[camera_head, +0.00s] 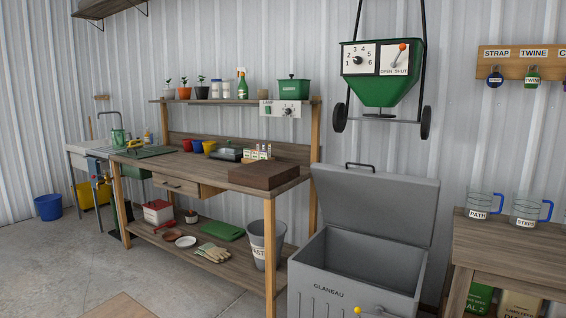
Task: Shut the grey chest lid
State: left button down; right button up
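The grey chest (308,275) stands on the floor at the lower right, between the workbench and a wooden table. Its lid (375,205) is open, raised and tilted back toward the corrugated wall. A dark handle (360,165) shows at the lid's upper edge. The inside of the chest looks empty where I can see it; its bottom is partly hidden by the front wall. Dark lettering runs along the chest's front, and a yellow knob (358,310) shows low on it. The lower part of the chest is cut off by the frame. Neither of my grippers is in view.
A table (510,245) with two glass mugs stands at right. A green spreader (385,90) hangs above the lid. Concrete floor is open at lower left.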

aim_at(401, 208)
jog(key=u, duration=0.35)
jog(key=i, duration=1.4)
jog(key=z, duration=0.8)
jog(key=i, duration=1.1)
jog(key=z, duration=1.2)
